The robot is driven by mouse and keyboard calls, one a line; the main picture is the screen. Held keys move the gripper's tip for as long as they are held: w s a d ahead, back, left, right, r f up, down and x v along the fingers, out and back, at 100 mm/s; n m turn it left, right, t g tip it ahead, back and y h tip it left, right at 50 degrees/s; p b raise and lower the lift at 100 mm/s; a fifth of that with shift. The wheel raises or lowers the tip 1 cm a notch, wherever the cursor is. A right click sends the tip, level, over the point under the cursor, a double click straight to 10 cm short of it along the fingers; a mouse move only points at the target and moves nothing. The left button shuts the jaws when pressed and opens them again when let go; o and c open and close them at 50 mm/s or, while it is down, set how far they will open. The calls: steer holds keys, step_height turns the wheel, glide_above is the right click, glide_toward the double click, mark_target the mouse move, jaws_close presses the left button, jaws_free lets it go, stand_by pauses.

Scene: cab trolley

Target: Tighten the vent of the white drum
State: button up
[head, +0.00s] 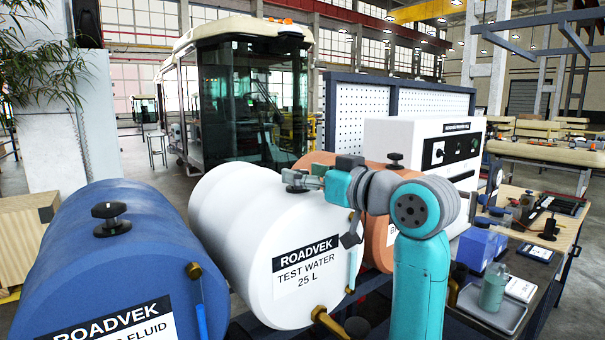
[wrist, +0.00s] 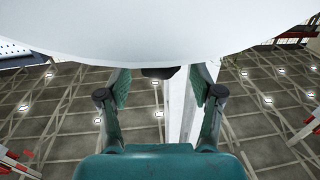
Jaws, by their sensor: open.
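The white drum (head: 230,215), labelled ROADVEK TEST WATER 25 L, lies on its side in the middle of the head view. Its dark vent (head: 296,189) is on top and partly hidden by my gripper (head: 305,178). In the wrist view the white drum (wrist: 160,30) fills the top, and the dark vent (wrist: 158,73) shows at its edge. My gripper (wrist: 161,85) is open there, with one finger on each side of the vent and a gap on both sides. The wrist view looks upside down.
A blue drum (head: 130,255) with a black vent (head: 109,217) lies at the left. An orange drum (head: 383,240) with its own vent (head: 395,160) is behind my arm. A bench with a tray (head: 490,308) and a bottle (head: 493,288) stands at the right.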

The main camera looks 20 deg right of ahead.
steer(key=shift+w+a, duration=0.25)
steer(key=shift+w, duration=0.3)
steer(key=c, duration=1.2)
steer(key=shift+o, duration=0.2)
steer(key=shift+s+a+m+h, duration=0.15)
steer(key=shift+m+h, duration=0.15)
steer(key=shift+h, duration=0.2)
steer(key=m+h, duration=0.1)
steer(key=m+t+h, duration=0.1)
steer(key=h, duration=0.1)
steer(key=m+h, duration=0.1)
steer(key=h, duration=0.1)
steer(key=shift+a+m+t, duration=0.25)
steer(key=shift+m+t, duration=0.05)
steer(key=shift+a+m+g+h, duration=0.1)
steer(key=shift+m+g+h, duration=0.15)
steer(key=shift+m+h, duration=1.2)
steer(key=shift+a+m+g+h, duration=0.2)
steer(key=shift+m+h, duration=0.55)
steer(key=shift+h, duration=1.4)
steer(key=shift+d+m+g+h, duration=0.15)
steer(key=shift+m+g+h, duration=0.15)
steer(key=shift+h, duration=0.2)
